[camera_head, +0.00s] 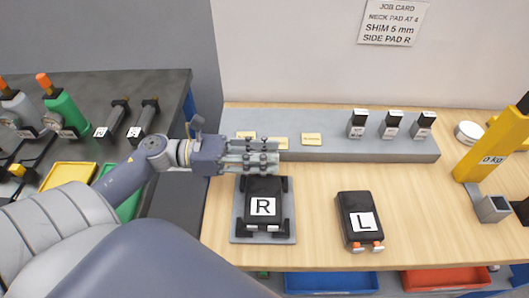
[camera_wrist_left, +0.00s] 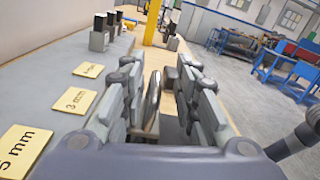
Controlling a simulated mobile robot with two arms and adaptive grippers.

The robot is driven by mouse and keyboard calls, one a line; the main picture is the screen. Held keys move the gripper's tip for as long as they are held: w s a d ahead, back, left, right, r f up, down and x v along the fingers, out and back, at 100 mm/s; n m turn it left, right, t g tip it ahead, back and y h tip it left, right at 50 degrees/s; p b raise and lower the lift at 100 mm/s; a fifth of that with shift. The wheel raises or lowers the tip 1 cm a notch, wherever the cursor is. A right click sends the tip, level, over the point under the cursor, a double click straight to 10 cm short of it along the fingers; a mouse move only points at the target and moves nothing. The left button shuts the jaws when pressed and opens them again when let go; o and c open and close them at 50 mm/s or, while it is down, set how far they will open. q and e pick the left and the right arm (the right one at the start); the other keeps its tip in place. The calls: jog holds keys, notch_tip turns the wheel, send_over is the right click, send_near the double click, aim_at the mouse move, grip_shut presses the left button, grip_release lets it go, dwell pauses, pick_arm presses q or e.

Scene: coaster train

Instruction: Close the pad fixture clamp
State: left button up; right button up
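The pad fixture (camera_head: 238,230) is a grey plate on the wooden bench, with black brackets around a black pad marked R (camera_head: 264,190). My left gripper (camera_head: 278,157) is over the back edge of the fixture, pointing right. In the left wrist view its fingers (camera_wrist_left: 163,95) stand apart. A thin grey upright piece, possibly the clamp lever (camera_wrist_left: 152,100), shows between them, nearer the left finger. I cannot tell whether it touches. The rest of the clamp is hidden by the gripper in the head view. My right gripper is not in view.
A black pad marked L (camera_head: 358,218) lies right of the fixture. Behind is a grey shelf (camera_head: 340,150) with yellow labels and several small black-topped blocks. A yellow post gauge (camera_head: 490,145) stands at right. Blue (camera_head: 330,282) and red (camera_head: 445,279) bins are below the front edge.

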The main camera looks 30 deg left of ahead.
pick_arm(q)
jog(key=shift+w+a, duration=0.1)
jog(key=shift+w, duration=0.05)
jog(key=shift+s+a, duration=0.25)
jog(key=shift+a, duration=0.25)
jog(key=v, duration=1.1)
jog(key=shift+s+d, duration=0.1)
jog(key=shift+s, duration=0.05)
